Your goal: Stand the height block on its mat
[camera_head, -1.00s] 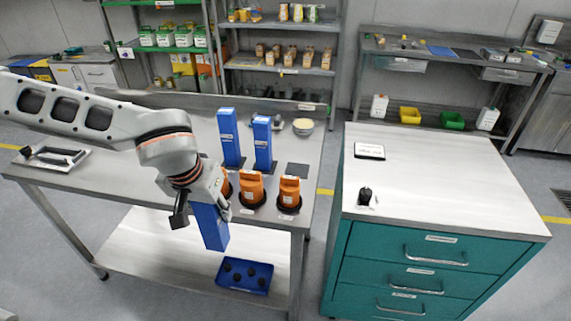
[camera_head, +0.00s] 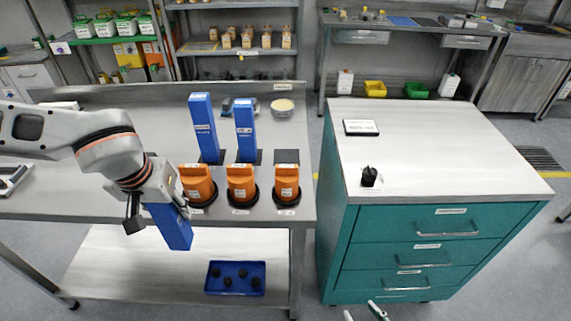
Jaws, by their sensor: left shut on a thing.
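My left gripper (camera_head: 152,205) is shut on a blue height block (camera_head: 172,230). It holds the block tilted, in front of the steel table's near edge and above the lower shelf. Two similar blue blocks, one (camera_head: 204,130) and another (camera_head: 246,133), stand upright on dark mats at the back of the table. A bare dark square mat (camera_head: 286,156) lies to their right, behind the right orange unit. My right gripper (camera_head: 364,312) shows only its fingertips at the bottom edge; they are apart with nothing seen between them.
Three orange units (camera_head: 242,183) in black bases stand in a row between the table's front edge and the mats. A bowl (camera_head: 282,107) stands behind. A blue tray (camera_head: 213,289) sits on the lower shelf. A teal drawer cabinet (camera_head: 440,225) is at the right.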

